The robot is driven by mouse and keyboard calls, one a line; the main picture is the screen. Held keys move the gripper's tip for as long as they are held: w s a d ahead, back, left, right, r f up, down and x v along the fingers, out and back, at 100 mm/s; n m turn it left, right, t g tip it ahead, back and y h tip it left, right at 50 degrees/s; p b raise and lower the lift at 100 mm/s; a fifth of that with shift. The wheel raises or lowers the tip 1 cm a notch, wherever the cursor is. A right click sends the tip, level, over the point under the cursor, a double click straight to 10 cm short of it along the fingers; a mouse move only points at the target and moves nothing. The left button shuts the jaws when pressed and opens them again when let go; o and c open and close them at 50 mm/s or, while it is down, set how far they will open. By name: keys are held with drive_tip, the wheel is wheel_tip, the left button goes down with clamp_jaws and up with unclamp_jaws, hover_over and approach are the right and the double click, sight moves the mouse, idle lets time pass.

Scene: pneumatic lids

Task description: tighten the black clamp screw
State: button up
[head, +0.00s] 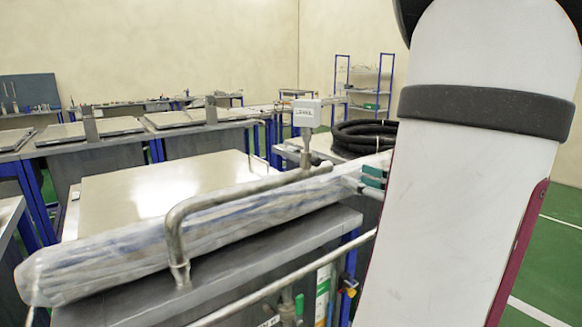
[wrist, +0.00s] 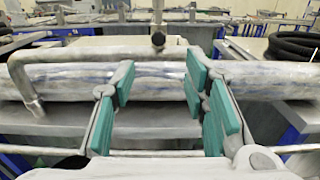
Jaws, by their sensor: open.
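A small round black knob (wrist: 158,39), which looks like the clamp screw, shows in the wrist view at the top of the bent metal pipe (wrist: 85,53). My gripper (wrist: 160,82) is open and empty, its green pads on either side of a clear gap. The knob appears beyond and above the gap, between the two fingers in the picture, and nothing touches it. In the head view the bent pipe (head: 235,192) runs to an upright post with a pale box (head: 306,113).
A long plastic-wrapped bundle (head: 110,258) lies along the metal bench under the pipe. A coil of black hose (head: 365,135) sits behind it at the right. A rail (head: 285,278) runs along the front. More benches with flat lids (head: 90,130) stand behind.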

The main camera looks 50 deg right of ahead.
sight(318, 163)
drive_tip(key=x, duration=1.2)
drive_tip(key=shift+w+a, duration=0.1)
drive_tip(key=shift+w, duration=0.25)
clamp_jaws()
